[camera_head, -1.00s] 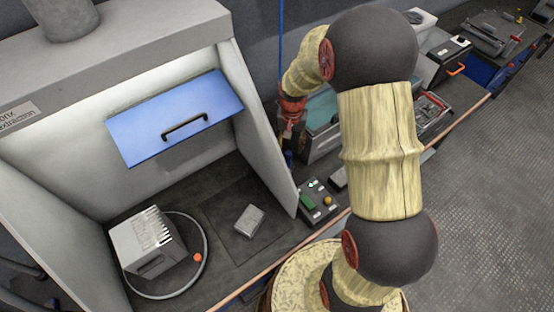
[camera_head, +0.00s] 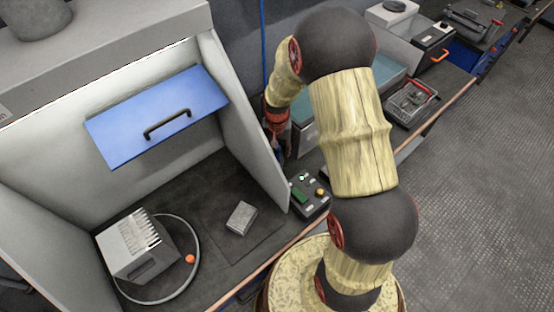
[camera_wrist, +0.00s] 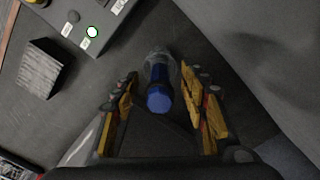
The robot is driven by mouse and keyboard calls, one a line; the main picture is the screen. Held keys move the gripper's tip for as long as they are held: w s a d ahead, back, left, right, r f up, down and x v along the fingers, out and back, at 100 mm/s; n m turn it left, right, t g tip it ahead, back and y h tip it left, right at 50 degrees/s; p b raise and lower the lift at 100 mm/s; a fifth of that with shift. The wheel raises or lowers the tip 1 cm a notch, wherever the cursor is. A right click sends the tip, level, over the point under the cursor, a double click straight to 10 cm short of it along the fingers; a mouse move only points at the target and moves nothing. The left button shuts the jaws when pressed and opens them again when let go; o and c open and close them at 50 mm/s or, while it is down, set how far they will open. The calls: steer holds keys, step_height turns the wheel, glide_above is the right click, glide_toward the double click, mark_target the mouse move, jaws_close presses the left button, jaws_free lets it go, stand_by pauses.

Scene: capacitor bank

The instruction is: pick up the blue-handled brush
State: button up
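The blue-handled brush (camera_wrist: 159,98) shows in the wrist view between the two fingers of my gripper (camera_wrist: 161,80). The round blue end of its handle faces the camera, and a pale, translucent-looking part lies beyond it. The fingers stand apart on either side, with a visible gap to the handle. In the head view my gripper (camera_head: 279,145) points down just right of the hood's side wall, behind the control box. I cannot make out the brush clearly there.
The hood's side wall (camera_head: 247,125) stands close left of my gripper. A control box (camera_head: 309,196) with buttons is in front. A teal-topped bin (camera_head: 385,78) and a wire basket (camera_head: 411,102) stand to the right. A dark block (camera_wrist: 40,70) shows in the wrist view.

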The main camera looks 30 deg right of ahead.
steer(key=shift+c, duration=1.1)
steer(key=c, duration=0.8)
jaws_close()
steer(key=shift+r, duration=0.1)
